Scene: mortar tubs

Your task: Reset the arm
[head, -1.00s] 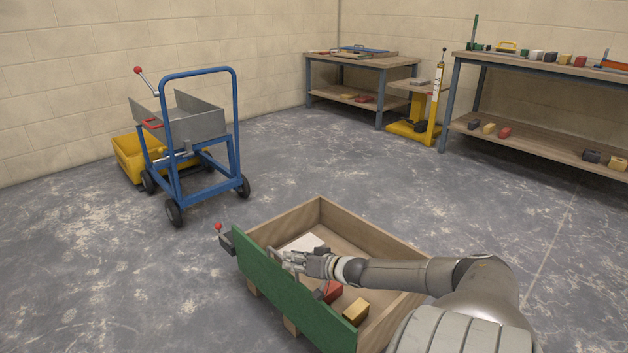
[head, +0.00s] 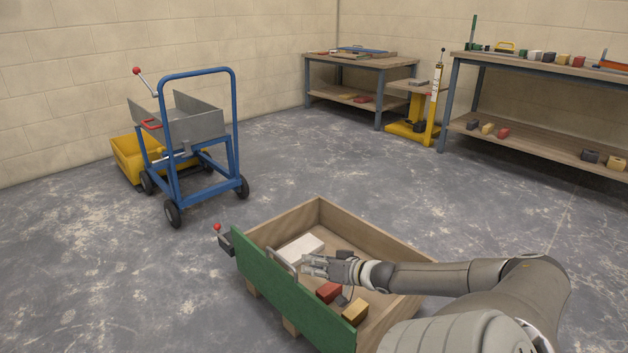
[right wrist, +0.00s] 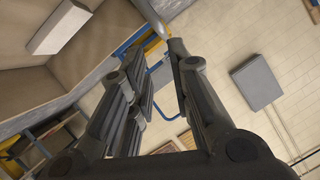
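My right gripper (head: 308,266) hangs over the wooden crate (head: 385,246), near the inner side of its green front panel (head: 290,297). In the right wrist view its fingers (right wrist: 157,72) stand apart with nothing between them. A metal handle (head: 281,263) on the green panel is just left of the fingertips; I see a gap there, though depth is hard to judge. My right forearm stretches across the crate from the right. My left gripper is not in view.
The crate holds a white block (head: 299,249), a red block (head: 328,292) and a yellow block (head: 355,311). A blue cart (head: 170,140) and yellow bin (head: 126,158) stand at back left. Workbenches (head: 360,62) line the back. The floor between is clear.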

